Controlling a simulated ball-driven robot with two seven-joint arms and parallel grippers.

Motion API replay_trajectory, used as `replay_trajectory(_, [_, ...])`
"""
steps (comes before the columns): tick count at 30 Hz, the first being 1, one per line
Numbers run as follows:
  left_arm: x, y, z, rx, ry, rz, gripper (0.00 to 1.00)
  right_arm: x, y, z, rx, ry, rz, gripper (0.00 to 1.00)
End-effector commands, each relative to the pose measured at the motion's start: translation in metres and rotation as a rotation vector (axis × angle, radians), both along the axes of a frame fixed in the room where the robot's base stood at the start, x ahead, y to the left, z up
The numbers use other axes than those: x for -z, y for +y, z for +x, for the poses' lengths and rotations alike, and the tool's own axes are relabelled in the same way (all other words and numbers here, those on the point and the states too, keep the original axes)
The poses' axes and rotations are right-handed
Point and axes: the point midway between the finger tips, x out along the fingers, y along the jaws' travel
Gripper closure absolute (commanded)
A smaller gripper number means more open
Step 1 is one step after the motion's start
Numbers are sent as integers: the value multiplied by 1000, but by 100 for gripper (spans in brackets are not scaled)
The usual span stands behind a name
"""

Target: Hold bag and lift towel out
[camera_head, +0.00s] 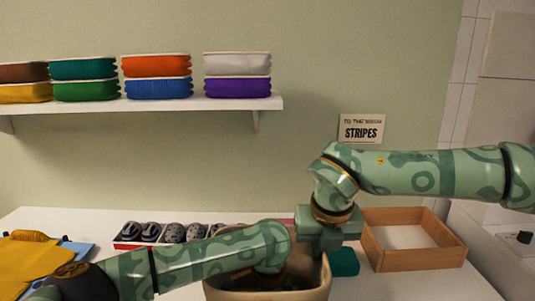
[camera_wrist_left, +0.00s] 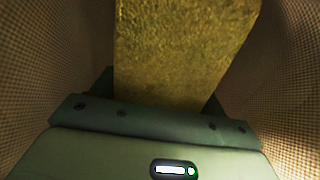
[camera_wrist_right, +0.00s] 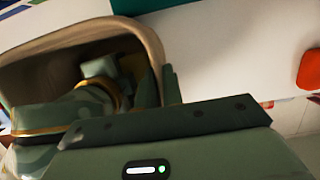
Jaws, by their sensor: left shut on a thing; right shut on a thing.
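The tan bag (camera_head: 322,287) stands open on the table at the front centre of the head view. My right gripper (camera_head: 318,250) is at its right rim; in the right wrist view the right gripper (camera_wrist_right: 168,88) is shut on the bag's wall (camera_wrist_right: 152,40). My left arm reaches down into the bag, so the left gripper is hidden in the head view. In the left wrist view the left gripper (camera_wrist_left: 160,95) is inside the bag, shut on a yellow towel (camera_wrist_left: 185,45). Woven bag walls (camera_wrist_left: 60,60) surround it.
A wooden tray (camera_head: 375,258) stands at the right, with a teal item (camera_head: 344,262) between it and the bag. Shoes (camera_head: 172,233) in a box lie behind my left arm. Yellow cloth (camera_head: 25,262) lies at left. Folded towels sit on a wall shelf (camera_head: 190,104).

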Motion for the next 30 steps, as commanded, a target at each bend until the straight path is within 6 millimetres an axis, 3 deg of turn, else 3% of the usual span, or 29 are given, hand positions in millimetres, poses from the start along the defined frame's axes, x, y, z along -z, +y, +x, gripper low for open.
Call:
replay_trajectory(5, [0, 0, 0, 0, -1, 1, 39, 0, 0, 0, 0, -1, 0, 100])
replay_trajectory(6, [0, 0, 0, 0, -1, 1, 35, 0, 0, 0, 1, -1, 0, 100])
replay_trajectory(7, [0, 0, 0, 0, -1, 1, 39, 0, 0, 0, 1, -1, 0, 100])
replay_trajectory(13, [-3, 0, 1, 0, -2, 1, 39, 0, 0, 0, 1, -1, 0, 100])
replay_trajectory(30, [-57, 0, 1, 0, -3, 0, 39, 0, 0, 0, 1, 0, 0, 100])
